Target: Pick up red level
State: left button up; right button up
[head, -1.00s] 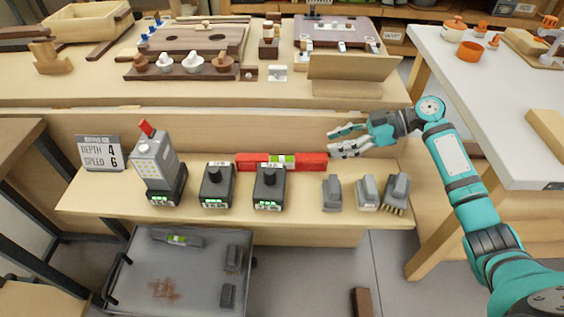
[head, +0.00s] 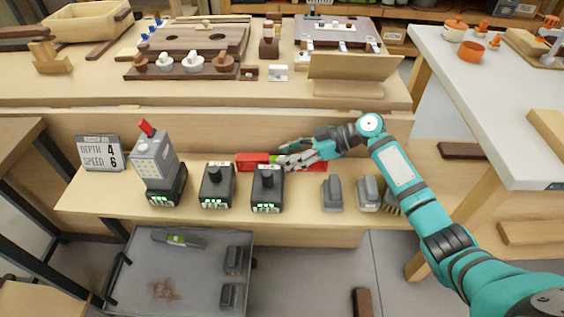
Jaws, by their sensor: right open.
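The red level (head: 251,161) lies flat along the back of the narrow wooden shelf, behind the black devices. Its left part shows red, and a bit of its green vial shows near the middle. My left gripper is not in view.
Two black devices with green displays (head: 217,186) (head: 267,188) stand in front of the level. Grey blocks (head: 333,194) stand at right. A grey tray cart (head: 195,270) is below.

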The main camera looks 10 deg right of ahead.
grip_shut()
dwell(0.4)
